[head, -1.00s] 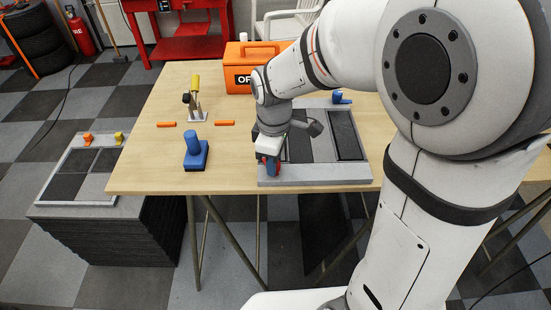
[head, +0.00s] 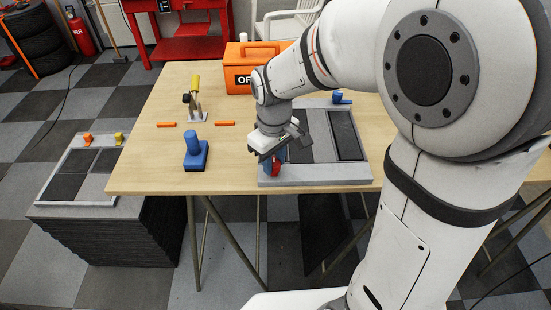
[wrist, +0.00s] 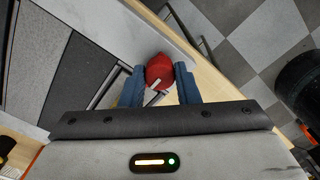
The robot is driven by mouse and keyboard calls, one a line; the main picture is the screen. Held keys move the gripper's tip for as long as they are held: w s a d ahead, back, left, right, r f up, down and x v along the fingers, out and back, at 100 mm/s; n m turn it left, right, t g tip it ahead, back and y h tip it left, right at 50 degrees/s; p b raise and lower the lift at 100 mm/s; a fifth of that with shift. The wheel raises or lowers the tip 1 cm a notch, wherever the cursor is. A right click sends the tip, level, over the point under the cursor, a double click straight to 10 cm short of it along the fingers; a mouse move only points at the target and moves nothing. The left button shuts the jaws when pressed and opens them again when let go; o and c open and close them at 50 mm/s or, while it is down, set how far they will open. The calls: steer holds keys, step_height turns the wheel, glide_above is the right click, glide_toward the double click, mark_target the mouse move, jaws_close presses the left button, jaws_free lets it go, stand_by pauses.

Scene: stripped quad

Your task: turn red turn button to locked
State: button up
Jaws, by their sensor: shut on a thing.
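The red turn button (wrist: 159,70) sits at the near left corner of a grey frame (head: 318,182) holding dark panels on the wooden table. In the head view the red button (head: 276,168) is partly hidden by my gripper (head: 268,160). In the wrist view my gripper (wrist: 159,84) has its two blue fingers on either side of the button, shut on it. The button has a white mark on its top, slanted in the wrist view. No locked label is readable.
A blue-handled block (head: 194,152) stands left of the frame. Two orange strips, a yellow-handled clamp (head: 196,105) and an orange toolbox (head: 250,75) lie farther back. A blue piece (head: 341,97) is at the frame's far side. A grey-framed panel (head: 75,198) tops a dark stack at left.

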mark_target(274, 162)
steer(key=o, duration=1)
steer(key=shift+c, duration=0.2)
steer(key=shift+r, duration=0.1)
step_height(274, 162, up, 8)
steer(key=shift+f, duration=0.15)
steer(key=s+d+f+m+t, duration=0.1)
steer(key=s+d+m+t, duration=0.1)
steer(key=s+d+m, duration=0.6)
steer(key=s+d, duration=0.3)
steer(key=d, duration=0.1)
steer(key=shift+s+d+f+t, duration=0.25)
steer(key=shift+s+d+t, duration=0.05)
steer(key=shift+s, duration=0.05)
